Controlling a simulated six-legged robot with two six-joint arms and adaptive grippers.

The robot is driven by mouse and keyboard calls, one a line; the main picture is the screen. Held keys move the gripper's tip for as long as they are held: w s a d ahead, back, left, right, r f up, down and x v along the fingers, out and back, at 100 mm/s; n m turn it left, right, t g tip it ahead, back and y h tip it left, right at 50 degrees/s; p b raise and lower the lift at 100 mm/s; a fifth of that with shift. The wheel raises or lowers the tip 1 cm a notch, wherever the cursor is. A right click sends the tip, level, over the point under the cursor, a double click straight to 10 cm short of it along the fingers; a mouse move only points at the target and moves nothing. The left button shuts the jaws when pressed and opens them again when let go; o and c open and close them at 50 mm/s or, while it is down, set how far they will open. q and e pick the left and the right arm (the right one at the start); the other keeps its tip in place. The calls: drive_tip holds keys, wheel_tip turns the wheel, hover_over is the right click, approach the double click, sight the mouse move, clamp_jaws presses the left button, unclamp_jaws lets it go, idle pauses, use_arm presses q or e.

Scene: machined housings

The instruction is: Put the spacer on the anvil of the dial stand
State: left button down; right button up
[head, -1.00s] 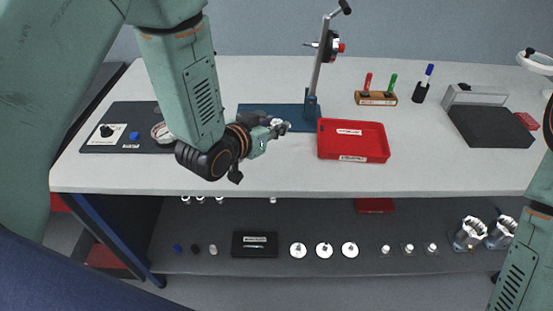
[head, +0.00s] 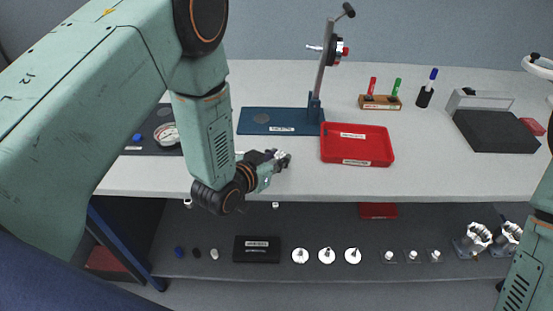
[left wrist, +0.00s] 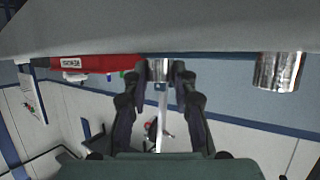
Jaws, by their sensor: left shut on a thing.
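My left gripper (head: 284,158) is over the bench top, in front of the dial stand and left of the red tray. In the left wrist view my left gripper (left wrist: 160,72) is shut on a small shiny metal cylinder, the spacer (left wrist: 159,70). The spacer is hard to make out in the head view. The dial stand has a blue base (head: 285,128), an upright column (head: 319,80) and a dial head (head: 337,47). The round grey anvil (head: 262,118) on the base is bare, behind my gripper. My right gripper is out of view.
The red tray (head: 357,158) stands close right of my gripper. Another metal cylinder (left wrist: 278,71) shows in the left wrist view. A marker holder (head: 380,102) and dark plate (head: 492,131) stand further right. A lower shelf (head: 320,271) holds several parts.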

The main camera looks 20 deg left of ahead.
use_arm(q)
drive_tip(key=shift+w+f, duration=0.1)
drive_tip(key=shift+f, duration=0.1)
drive_tip(key=shift+f, duration=0.25)
drive_tip(key=c, duration=1.1)
unclamp_jaws()
drive_tip(key=shift+r, duration=0.1)
